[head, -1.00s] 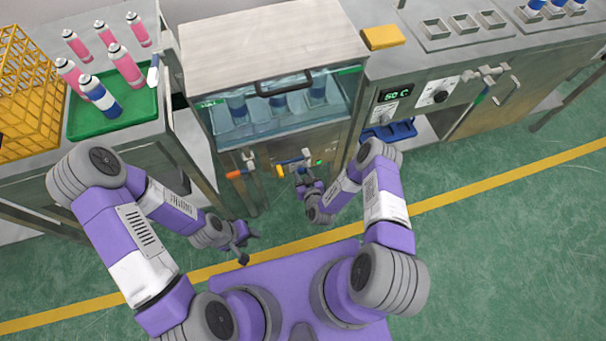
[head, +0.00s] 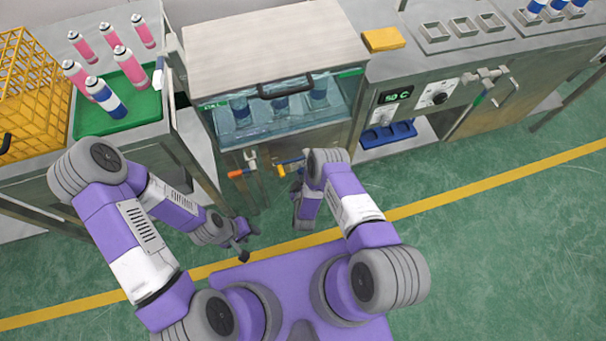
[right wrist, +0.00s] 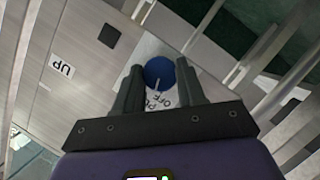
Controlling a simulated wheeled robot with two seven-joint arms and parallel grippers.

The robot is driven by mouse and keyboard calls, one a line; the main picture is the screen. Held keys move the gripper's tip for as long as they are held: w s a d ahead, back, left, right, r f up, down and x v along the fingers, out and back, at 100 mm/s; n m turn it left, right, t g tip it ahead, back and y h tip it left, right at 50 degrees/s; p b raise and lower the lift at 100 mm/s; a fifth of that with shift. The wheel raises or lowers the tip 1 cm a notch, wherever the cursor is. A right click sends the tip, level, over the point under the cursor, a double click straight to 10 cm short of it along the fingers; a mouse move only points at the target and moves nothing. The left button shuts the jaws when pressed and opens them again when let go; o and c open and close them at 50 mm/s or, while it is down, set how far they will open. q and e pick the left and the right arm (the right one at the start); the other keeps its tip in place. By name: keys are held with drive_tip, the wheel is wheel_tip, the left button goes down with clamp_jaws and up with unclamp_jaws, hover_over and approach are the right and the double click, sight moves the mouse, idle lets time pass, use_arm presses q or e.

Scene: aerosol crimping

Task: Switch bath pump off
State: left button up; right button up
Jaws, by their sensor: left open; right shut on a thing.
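The blue pump knob (right wrist: 159,74) sits on a white label (right wrist: 152,50) with "OFF" and part of another word showing, in the right wrist view. A white mark on the knob runs toward the lettering; I cannot tell exactly which position it marks. My right gripper (right wrist: 158,68) is shut on the knob, one finger on each side. In the head view the knob and right fingertips are hidden behind my right arm, near the front of the water bath (head: 290,130). My left gripper (head: 244,241) is open and empty, above the floor left of my right arm.
An orange-handled valve (head: 236,174) and a yellow handle (head: 281,169) are on the bath's lower front. A green tray (head: 135,118) with cans stands at left, beside a yellow crate (head: 40,75). A panel reading 50 C (head: 396,96) is at right. Floor at right is clear.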

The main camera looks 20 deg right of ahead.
drive_tip(key=shift+f+n+h+b, duration=0.1)
drive_tip(key=shift+n+h+b, duration=0.2)
drive_tip(key=shift+n+h, duration=0.35)
drive_tip(key=shift+n+t, duration=0.3)
drive_tip(key=shift+n, duration=0.05)
drive_tip(key=o, duration=1.1)
drive_tip(key=shift+c, duration=0.2)
drive_tip(key=p+v, duration=0.2)
drive_tip(key=v, duration=0.5)
drive_tip(key=shift+s, duration=0.35)
drive_tip(key=shift+w+r+p, duration=0.1)
drive_tip(key=shift+r+p, duration=0.15)
drive_tip(key=shift+p, duration=0.05)
